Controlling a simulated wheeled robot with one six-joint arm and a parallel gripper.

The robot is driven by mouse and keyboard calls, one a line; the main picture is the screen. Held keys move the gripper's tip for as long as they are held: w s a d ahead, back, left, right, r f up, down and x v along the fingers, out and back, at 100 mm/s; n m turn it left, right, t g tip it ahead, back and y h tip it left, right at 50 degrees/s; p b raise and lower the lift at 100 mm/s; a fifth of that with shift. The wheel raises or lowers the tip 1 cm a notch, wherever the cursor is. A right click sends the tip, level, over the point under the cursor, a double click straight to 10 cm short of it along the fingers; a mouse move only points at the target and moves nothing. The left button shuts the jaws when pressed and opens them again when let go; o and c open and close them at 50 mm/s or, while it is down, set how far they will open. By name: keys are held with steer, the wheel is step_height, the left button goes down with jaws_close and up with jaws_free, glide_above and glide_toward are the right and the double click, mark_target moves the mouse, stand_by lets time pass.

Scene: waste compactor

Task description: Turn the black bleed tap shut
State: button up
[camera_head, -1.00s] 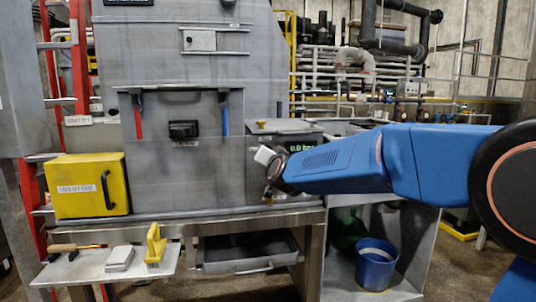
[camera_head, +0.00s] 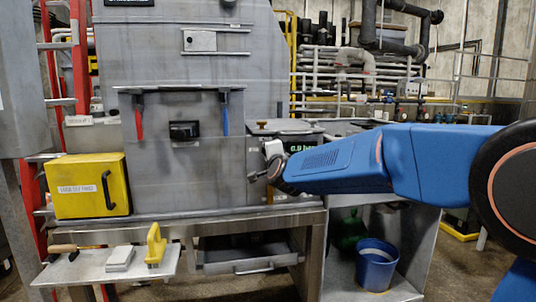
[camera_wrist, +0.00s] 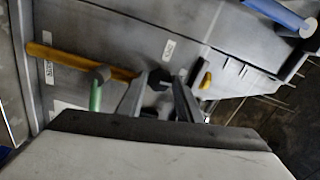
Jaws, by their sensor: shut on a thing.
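My gripper (camera_head: 258,175) is at the front of the grey machine, at the right end of its body, in the head view. In the wrist view, the fingers of my gripper (camera_wrist: 160,92) close around the black bleed tap (camera_wrist: 161,78), which shows as a dark knob between their tips. The gripper is shut on it. My fingers and wrist hide part of the tap, and its exact angle cannot be told. In the head view I cannot make the tap out behind my gripper.
In the wrist view, a yellow lever (camera_wrist: 75,58) and a green handle (camera_wrist: 96,92) lie left of the fingers, and a small yellow handle (camera_wrist: 206,80) lies close on the right. A yellow box (camera_head: 88,187) stands far left; a blue bucket (camera_head: 376,265) sits low right.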

steer(key=shift+m, duration=0.5)
steer(key=shift+f, duration=0.1)
steer(key=o, duration=1)
steer(key=v, duration=1.7)
steer(key=shift+s, duration=0.2)
steer(key=shift+d, duration=0.1)
